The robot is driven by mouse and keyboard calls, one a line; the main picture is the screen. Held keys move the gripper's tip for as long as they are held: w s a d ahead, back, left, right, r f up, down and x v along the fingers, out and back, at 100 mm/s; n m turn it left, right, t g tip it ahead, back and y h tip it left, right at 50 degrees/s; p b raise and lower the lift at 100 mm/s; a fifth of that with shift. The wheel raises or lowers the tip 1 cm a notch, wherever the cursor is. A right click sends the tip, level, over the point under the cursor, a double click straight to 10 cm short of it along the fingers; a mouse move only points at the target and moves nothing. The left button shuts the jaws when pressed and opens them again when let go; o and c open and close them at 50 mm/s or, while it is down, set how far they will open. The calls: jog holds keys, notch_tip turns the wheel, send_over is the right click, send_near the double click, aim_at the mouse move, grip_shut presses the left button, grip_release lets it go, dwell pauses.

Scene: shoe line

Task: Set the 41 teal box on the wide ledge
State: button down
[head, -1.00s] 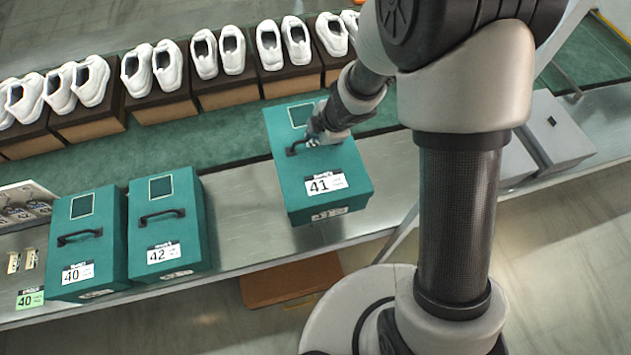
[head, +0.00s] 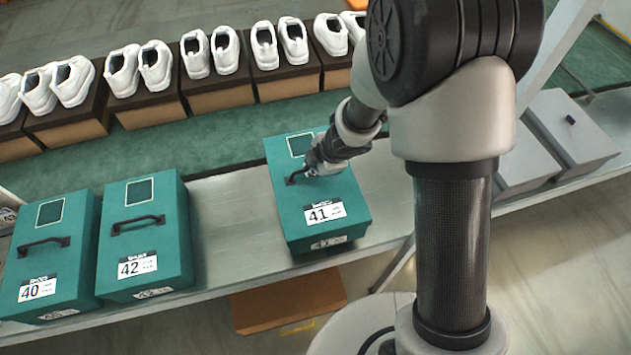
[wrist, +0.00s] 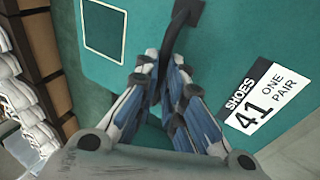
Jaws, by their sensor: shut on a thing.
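The 41 teal box (head: 318,222) is over the metal ledge (head: 232,215) in the head view, right of two other teal boxes. I cannot tell whether its bottom touches the ledge. My gripper (head: 311,170) is shut on the black handle on its lid. In the wrist view my gripper (wrist: 163,72) has its fingers closed around the handle (wrist: 183,18), and the 41 label (wrist: 258,100) shows at the right. The box looks level.
The 42 teal box (head: 145,240) and the 40 teal box (head: 45,262) stand at the left on the ledge. Grey boxes (head: 570,130) stand at the right. White shoes on brown boxes (head: 215,97) line the back. Bare ledge lies between the 42 and 41 boxes.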

aim_at(315, 177)
jog(key=shift+f+b, duration=1.95)
jog(key=shift+f, duration=0.2)
jog(key=shift+f, duration=0.2)
jog(key=c, duration=1.7)
grip_release()
